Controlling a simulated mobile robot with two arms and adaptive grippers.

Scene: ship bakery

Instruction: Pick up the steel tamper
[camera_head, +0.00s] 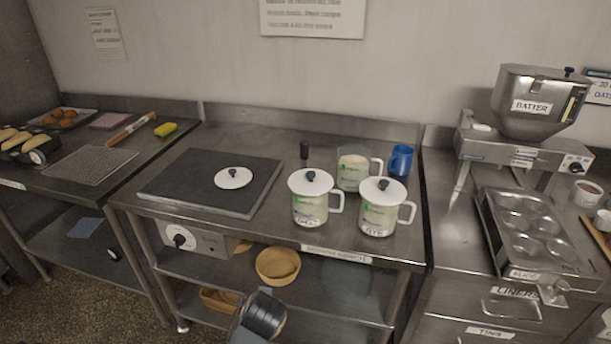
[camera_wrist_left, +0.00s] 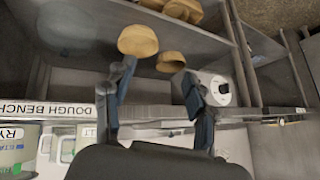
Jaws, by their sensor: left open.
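A thin dark upright handle (camera_head: 304,150) shows behind the lidded jugs on the middle steel bench; it may be the tamper's, but its lower part is hidden, so I cannot be sure. I see no other tamper. My left gripper (camera_wrist_left: 158,78) is open and empty in the left wrist view, in front of the bench's front edge and lower shelf. In the head view only a dark part of my left arm shows at the bottom, low before the bench. My right gripper is not in view.
Two lidded white jugs (camera_head: 310,205) (camera_head: 380,212), an open jug (camera_head: 353,170) and a blue mug (camera_head: 400,160) crowd the bench's right half. A dark griddle plate (camera_head: 180,185) with a white lid (camera_head: 233,178) fills the left.

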